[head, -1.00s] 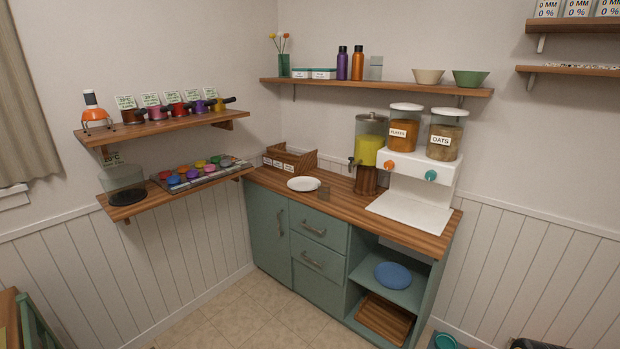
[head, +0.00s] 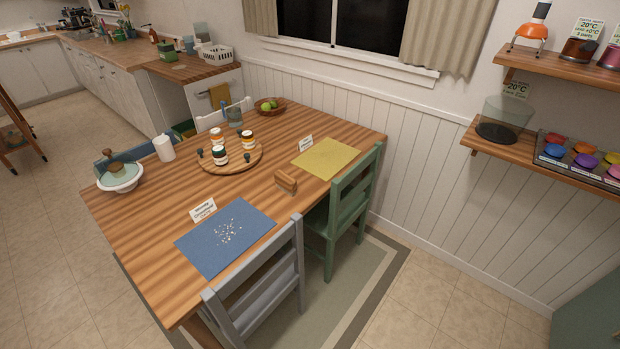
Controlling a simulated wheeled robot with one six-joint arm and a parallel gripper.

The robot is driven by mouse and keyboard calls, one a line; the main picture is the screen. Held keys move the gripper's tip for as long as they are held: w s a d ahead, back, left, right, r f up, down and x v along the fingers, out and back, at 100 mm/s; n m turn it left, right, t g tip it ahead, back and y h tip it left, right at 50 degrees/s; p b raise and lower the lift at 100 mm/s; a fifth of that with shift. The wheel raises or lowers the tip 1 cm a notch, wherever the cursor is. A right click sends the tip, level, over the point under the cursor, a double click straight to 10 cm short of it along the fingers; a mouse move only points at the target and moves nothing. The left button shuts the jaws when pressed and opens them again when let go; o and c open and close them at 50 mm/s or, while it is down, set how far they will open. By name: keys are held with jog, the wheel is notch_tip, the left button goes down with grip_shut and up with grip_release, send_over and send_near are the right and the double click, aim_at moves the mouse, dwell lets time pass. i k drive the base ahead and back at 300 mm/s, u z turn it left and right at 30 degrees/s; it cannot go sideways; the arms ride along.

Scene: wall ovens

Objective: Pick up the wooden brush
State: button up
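A small wooden block-shaped thing (head: 287,181), which looks like the wooden brush, sits on the wooden dining table (head: 150,235). It lies between the blue mat and the yellow mat, close to the table edge by the chairs. The blue mat (head: 205,248) has pale crumbs (head: 228,231) scattered on it and a small label card (head: 203,210) at its far edge. My gripper is not in view, so its state and distance from the brush are hidden.
A grey chair (head: 258,275) and a green chair (head: 352,200) stand at the near side of the table. A round tray (head: 228,164) with jars, a white bowl (head: 121,184) and a white cylinder (head: 164,148) stand on it. Tiled floor is free at lower right.

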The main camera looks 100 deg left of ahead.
aim_at(284, 181)
jog(key=u, duration=2.9)
jog(key=i, duration=1.8)
jog(key=u, duration=1.4)
jog(key=i, duration=0.35)
jog(key=u, duration=0.5)
